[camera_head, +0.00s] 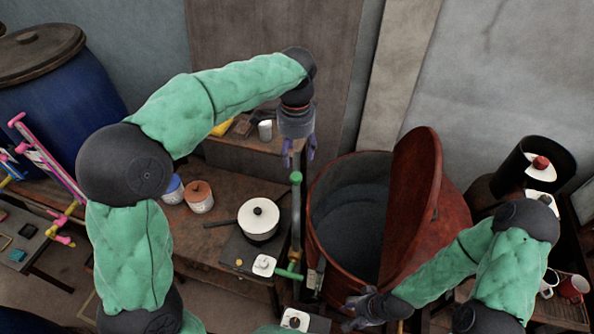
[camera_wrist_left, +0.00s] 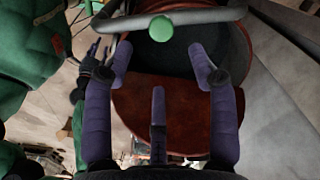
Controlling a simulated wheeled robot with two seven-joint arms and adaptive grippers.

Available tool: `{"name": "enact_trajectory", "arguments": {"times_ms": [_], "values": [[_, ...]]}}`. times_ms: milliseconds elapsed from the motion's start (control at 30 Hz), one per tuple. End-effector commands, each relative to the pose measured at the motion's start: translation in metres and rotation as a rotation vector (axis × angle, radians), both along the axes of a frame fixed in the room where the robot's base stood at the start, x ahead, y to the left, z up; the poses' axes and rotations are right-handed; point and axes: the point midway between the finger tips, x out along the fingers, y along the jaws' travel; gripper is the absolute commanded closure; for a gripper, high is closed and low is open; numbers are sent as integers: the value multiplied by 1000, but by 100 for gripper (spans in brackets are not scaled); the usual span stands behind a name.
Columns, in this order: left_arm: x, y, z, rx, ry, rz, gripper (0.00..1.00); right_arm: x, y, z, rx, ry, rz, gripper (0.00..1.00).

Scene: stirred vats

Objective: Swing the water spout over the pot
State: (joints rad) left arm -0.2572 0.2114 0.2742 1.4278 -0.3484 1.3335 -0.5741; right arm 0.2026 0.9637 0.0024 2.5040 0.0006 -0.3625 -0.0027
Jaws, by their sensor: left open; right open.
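The water spout appears to be the upright pipe with a green end (camera_head: 296,178), standing between the bench and the large red vat. A green handle (camera_head: 288,273) sticks out low on it. A white lidded pot (camera_head: 258,222) with a dark handle stands on a dark plate left of the pipe. My left gripper (camera_head: 299,158) is open and points down just above the green end. In the left wrist view a round green end (camera_wrist_left: 160,28) shows beyond the spread purple fingers, not gripped. My right gripper (camera_head: 366,306) is open and empty by the vat's front.
The red vat (camera_head: 330,262) is open, its lid (camera_head: 414,205) tilted up. Jars (camera_head: 199,197) stand on the bench left of the pot. A blue barrel (camera_head: 48,95) is at far left. Mugs (camera_head: 572,288) and a black cylinder (camera_head: 532,165) are at right.

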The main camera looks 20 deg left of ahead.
Motion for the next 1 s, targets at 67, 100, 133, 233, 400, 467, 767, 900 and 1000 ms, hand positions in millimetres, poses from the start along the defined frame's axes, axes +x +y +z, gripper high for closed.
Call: {"name": "enact_trajectory", "arguments": {"times_ms": [67,100,133,233,400,467,767,900,1000], "values": [[-1,1,-16,2,6,0,42,0,0,1,0,0,0,49],[-1,1,-23,1,6,1,42,0,0,1,0,0,0,49],[-1,1,-29,1,7,1,42,0,0,2,0,0,0,49],[-1,0,-46,1,5,1,42,0,0,3,0,-1,0,49],[0,0,-70,1,3,1,42,0,0,4,0,-1,0,49],[0,0,-76,1,3,1,42,0,0,5,0,-1,0,49],[0,0,-87,0,3,0,42,0,0,5,0,-1,0,49],[0,0,-86,0,2,0,42,0,0,5,0,-1,0,49],[0,0,-86,0,2,0,67,0,0,5,0,-1,0,49]]}}
